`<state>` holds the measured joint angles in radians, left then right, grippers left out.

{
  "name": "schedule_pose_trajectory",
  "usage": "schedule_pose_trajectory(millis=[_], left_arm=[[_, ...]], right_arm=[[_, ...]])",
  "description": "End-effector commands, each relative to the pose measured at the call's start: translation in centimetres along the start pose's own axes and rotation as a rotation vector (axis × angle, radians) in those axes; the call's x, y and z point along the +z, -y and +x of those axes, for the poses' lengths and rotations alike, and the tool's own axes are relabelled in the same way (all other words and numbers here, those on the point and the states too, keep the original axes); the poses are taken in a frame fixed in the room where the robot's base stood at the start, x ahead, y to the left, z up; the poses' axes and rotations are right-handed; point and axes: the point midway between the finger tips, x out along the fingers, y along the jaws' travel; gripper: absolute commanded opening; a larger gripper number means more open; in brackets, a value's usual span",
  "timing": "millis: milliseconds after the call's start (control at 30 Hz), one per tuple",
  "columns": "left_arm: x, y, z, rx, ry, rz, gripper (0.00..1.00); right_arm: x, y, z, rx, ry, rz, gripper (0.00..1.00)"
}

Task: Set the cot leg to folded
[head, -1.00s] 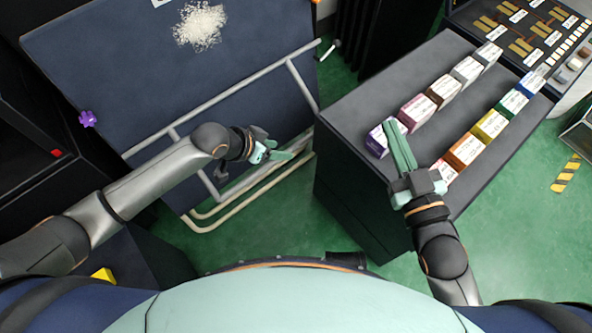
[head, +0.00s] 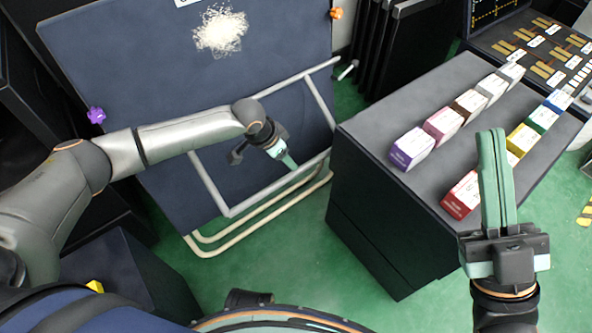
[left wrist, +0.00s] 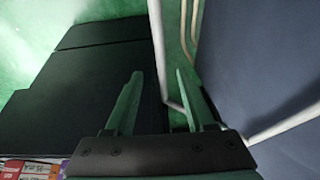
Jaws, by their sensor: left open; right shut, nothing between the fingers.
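The cot is a large navy panel (head: 150,70) standing tilted at the left of the head view. Its leg is a grey tube frame (head: 258,197), which stands out from the panel's lower part at an angle. My left gripper (head: 290,164) is open over the leg frame's inner area, close to its lower bar. In the left wrist view its fingers (left wrist: 160,80) are spread, with a grey tube (left wrist: 159,45) showing between and beyond them; I cannot tell whether they touch it. My right gripper (head: 490,134) is shut and empty, over the cabinet at right.
A dark cabinet (head: 375,215) with rows of coloured boxes stands right of the cot. Cream tubes (head: 235,243) curve near the floor below the leg. A purple knob (head: 96,115) sits on the panel's left edge. Green floor (head: 300,265) shows between cot and cabinet.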

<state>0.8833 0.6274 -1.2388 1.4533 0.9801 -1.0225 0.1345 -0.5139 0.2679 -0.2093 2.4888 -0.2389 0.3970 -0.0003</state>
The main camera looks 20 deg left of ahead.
Motion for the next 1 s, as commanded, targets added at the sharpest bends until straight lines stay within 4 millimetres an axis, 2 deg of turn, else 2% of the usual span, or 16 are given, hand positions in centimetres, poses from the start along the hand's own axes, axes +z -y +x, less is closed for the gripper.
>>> schedule_pose_trajectory(millis=[67,200,400,600,867,1000], left_arm=[[0.1,-0.1,1.4,0.0,0.001,0.001,0.55],[0.2,-0.1,4.6,0.0,0.001,0.0,0.55],[0.1,-0.1,7.5,0.0,-0.001,0.001,0.55],[0.0,0.0,8.6,0.0,0.0,0.001,0.55],[0.0,0.0,8.6,0.0,-0.001,0.001,0.55],[0.0,0.0,8.6,0.0,0.0,0.001,0.4]], right_arm=[[-1.6,0.2,-0.2,-0.008,-0.079,-0.021,0.0],[-0.4,0.8,-1.2,-0.01,-0.076,0.002,0.0],[0.6,1.4,-2.1,-0.012,-0.071,0.028,0.0],[1.0,1.6,-2.4,-0.012,-0.068,0.042,0.0],[0.9,1.6,-2.3,-0.011,-0.068,0.043,0.0],[0.9,1.6,-2.3,-0.011,-0.068,0.043,0.0]])
